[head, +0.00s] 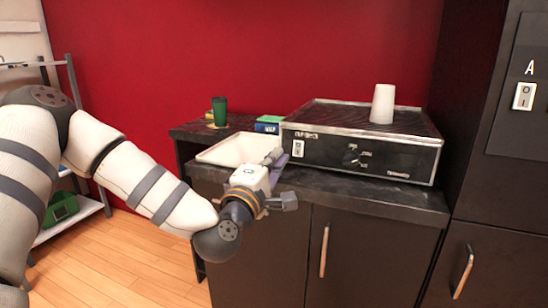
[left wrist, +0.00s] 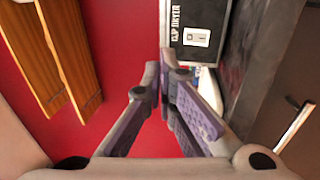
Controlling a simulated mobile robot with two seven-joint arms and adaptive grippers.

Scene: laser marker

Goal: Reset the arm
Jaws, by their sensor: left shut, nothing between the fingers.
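My left arm reaches in from the left in the head view. My left gripper (head: 275,157) is over the counter's front, beside the left front corner of a black box-shaped machine (head: 400,160). In the left wrist view my left gripper (left wrist: 163,75) has its purple-padded fingers together, with nothing between them. The machine (left wrist: 182,42) shows there just beyond the fingertips, with a white switch (left wrist: 196,37) and lettering ending in "DRYER". I cannot tell whether the fingers touch it. The switch (head: 298,148) also shows in the head view, left of a dark knob (head: 352,157). My right gripper is out of view.
A white upside-down cup (head: 382,104) stands on the machine. A white basin (head: 222,153), a green cup (head: 219,111) and a green-and-blue box (head: 269,124) are behind my gripper. Dark cabinets (head: 365,255) stand below the counter (head: 380,196). A shelf rack (head: 75,90) is at left.

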